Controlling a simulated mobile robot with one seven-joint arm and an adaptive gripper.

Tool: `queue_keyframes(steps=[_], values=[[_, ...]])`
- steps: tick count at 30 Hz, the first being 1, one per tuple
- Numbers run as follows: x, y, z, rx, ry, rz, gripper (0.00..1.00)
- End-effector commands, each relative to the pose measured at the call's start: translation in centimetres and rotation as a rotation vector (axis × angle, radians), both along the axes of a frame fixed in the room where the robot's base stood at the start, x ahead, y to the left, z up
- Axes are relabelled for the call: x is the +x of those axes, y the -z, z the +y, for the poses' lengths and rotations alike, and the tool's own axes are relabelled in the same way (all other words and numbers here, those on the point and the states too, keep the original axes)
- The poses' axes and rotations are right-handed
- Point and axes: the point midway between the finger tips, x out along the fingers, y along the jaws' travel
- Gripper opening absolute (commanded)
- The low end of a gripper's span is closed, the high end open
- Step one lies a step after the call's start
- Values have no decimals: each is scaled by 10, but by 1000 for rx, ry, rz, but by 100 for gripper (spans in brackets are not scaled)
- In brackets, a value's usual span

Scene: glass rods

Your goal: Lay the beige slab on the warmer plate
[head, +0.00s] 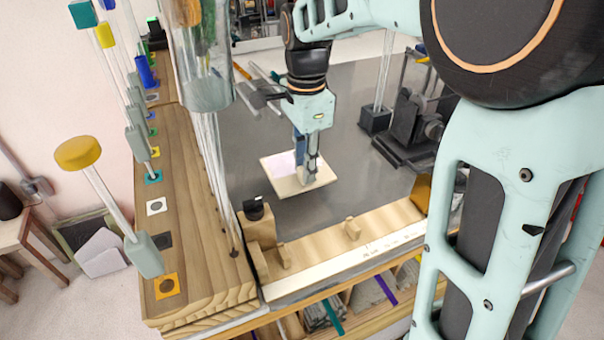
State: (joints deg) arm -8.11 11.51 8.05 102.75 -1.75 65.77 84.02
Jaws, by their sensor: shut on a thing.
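The beige slab (288,188) is a thin, flat square low over the grey bench top (350,95), near the middle of the head view. A pale pinkish patch (280,163) shows on its left part. My gripper (308,178) points down and is shut on the slab at its right part; the fingers hide some of it. I cannot tell whether the slab touches the surface below. I cannot pick out the warmer plate for sure.
A wooden rack (190,220) with tall glass rods and coloured caps stands at the left. A wooden ledge (345,235) runs along the near edge. A black device (408,130) stands right of the gripper. Bare grey bench lies between.

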Motion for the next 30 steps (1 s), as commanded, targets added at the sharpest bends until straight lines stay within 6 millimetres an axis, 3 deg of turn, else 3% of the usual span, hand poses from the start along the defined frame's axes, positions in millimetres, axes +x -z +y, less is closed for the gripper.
queue_keyframes(steps=[13, 26, 27, 30], values=[[0, 54, 0, 1, 1, 0, 0], [1, 63, 0, 1, 0, -3, 0], [0, 61, 0, 1, 0, -2, 25], [0, 61, 0, 0, 0, -1, 36]])
